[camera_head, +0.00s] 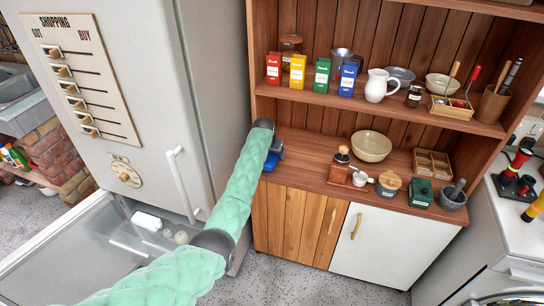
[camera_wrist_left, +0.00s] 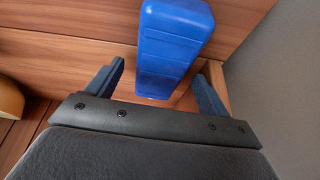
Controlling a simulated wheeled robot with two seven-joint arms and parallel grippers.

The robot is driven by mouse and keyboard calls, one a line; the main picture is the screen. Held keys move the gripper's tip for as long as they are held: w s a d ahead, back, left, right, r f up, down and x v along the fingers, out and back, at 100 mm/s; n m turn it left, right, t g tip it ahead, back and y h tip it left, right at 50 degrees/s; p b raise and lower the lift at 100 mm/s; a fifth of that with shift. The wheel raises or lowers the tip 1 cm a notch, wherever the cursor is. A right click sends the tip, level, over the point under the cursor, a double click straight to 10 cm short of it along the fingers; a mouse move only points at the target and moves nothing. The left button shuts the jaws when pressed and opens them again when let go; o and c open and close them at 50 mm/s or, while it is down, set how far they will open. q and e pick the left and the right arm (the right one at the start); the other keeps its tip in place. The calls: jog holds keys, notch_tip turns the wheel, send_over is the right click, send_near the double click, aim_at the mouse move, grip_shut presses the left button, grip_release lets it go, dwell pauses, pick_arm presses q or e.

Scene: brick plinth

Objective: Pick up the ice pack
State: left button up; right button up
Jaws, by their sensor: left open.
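The ice pack is a bright blue block (camera_wrist_left: 175,40) on the wooden counter, seen large in the left wrist view. Its near end lies between the two fingers of my left gripper (camera_wrist_left: 159,72), with a gap on each side. The fingers are spread and hold nothing. In the head view my left gripper (camera_head: 276,151) is at the left end of the cupboard counter, and the blue ice pack (camera_head: 269,164) shows only partly beside it. My right gripper is not in view.
The fridge (camera_head: 222,70) stands close on the left of the counter. On the counter to the right are a cream bowl (camera_head: 371,146), a coffee grinder (camera_head: 340,168) and a wooden box (camera_head: 432,163). The shelf (camera_head: 420,110) above holds cartons and a white jug (camera_head: 379,86).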

pick_arm(q)
jog(key=shift+x, duration=1.15)
jog(key=c, duration=1.3)
jog(key=shift+r, duration=0.1)
